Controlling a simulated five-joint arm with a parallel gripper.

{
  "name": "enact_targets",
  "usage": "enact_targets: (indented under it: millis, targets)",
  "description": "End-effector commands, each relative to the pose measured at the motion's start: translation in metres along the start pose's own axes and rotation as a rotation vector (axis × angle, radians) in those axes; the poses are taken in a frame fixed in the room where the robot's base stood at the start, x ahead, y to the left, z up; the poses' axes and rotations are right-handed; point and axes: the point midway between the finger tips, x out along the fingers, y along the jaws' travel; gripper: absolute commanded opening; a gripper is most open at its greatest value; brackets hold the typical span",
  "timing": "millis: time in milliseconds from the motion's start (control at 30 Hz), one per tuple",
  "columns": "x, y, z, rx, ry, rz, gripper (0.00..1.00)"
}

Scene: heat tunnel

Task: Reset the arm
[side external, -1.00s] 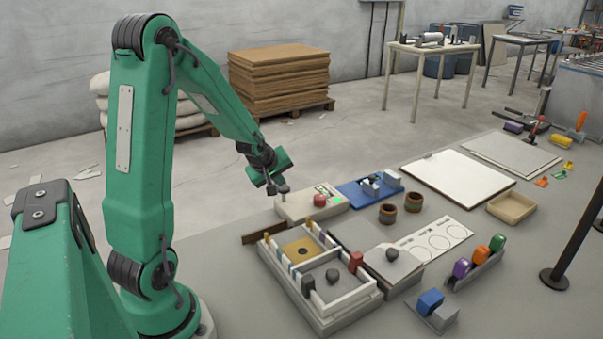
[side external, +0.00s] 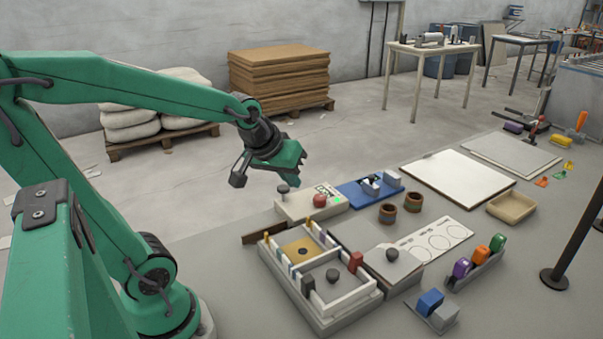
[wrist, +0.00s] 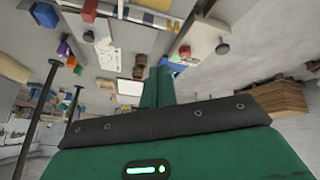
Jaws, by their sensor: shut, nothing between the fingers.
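My gripper (side external: 290,172) hangs in the air behind the grey control box (side external: 308,203), with its green jaws shut and empty. In the wrist view the shut green jaws (wrist: 157,87) show with nothing between them. My upper arm leans back to the left and my forearm stretches to the right. The control box carries a red button (side external: 320,200), a dark knob (side external: 283,189) and a green light. The gripper appears clear of the box in the side view.
A divided tray (side external: 318,318) with dark knobs stands at the front. Beside it are a blue fixture (side external: 352,193), two brown cups (side external: 413,202), a white board (side external: 455,180) and a tan tray (side external: 512,207). A black post (side external: 583,225) stands at right. Air above the bench is free.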

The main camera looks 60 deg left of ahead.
Motion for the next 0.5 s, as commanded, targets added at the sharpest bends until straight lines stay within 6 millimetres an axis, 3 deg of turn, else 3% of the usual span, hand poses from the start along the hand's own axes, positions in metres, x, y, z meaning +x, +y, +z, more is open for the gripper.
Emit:
enact_targets:
  millis: [200, 500]
  targets:
    - [-0.04, 0.018, 0.037, 0.238, -0.032, 0.047, 0.0]
    - [-0.073, 0.023, 0.076, 0.47, -0.066, 0.091, 0.0]
